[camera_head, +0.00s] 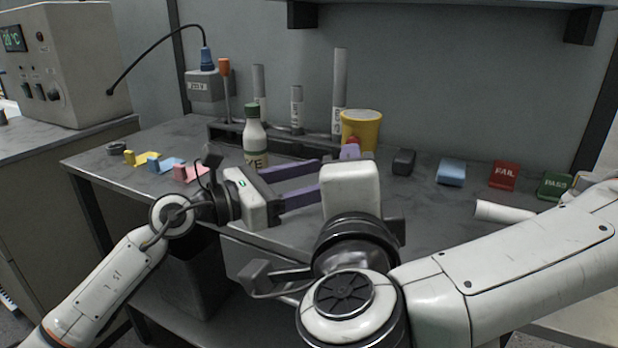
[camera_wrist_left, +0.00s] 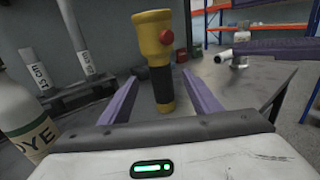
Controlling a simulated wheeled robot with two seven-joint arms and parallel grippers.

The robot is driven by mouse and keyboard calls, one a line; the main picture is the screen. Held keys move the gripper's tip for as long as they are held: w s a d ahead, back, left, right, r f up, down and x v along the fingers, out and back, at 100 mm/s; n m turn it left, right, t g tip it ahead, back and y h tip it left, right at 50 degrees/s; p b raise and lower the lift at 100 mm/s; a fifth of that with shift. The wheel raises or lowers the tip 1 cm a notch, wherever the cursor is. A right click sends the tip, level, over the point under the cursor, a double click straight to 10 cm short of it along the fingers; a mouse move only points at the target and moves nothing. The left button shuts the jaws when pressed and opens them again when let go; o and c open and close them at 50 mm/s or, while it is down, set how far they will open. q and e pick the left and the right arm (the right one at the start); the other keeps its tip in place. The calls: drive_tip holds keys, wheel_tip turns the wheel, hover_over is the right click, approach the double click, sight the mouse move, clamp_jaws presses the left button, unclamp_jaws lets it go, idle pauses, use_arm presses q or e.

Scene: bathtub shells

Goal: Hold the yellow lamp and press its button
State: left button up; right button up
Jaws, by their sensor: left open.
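The yellow lamp (camera_head: 362,130) stands upright at the table's back in the head view, its lower part hidden behind my right gripper. In the left wrist view the lamp (camera_wrist_left: 152,42) has a yellow head, a black handle and a red button (camera_wrist_left: 166,37) on its right side. My left gripper (camera_head: 318,177) is open, its purple fingers pointing at the lamp. In its wrist view the handle shows between the fingertips (camera_wrist_left: 158,78), with gaps on both sides. My right gripper (camera_head: 350,151) is near the lamp; a purple finger (camera_wrist_left: 275,47) shows at right. Its opening is unclear.
A DYE bottle (camera_head: 255,137) stands close beside my left gripper. Behind it is a rack (camera_head: 225,133) with upright tubes. Coloured blocks lie at left; a dark block, blue block (camera_head: 452,172), red FAIL block (camera_head: 503,176) and green PASS block (camera_head: 554,186) lie at right.

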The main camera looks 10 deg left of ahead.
use_arm(q)
drive_tip(key=x, duration=0.9)
drive_tip(key=c, duration=1)
drive_tip(key=shift+c, duration=1.3)
use_arm(e)
drive_tip(key=shift+c, duration=0.7)
clamp_jaws()
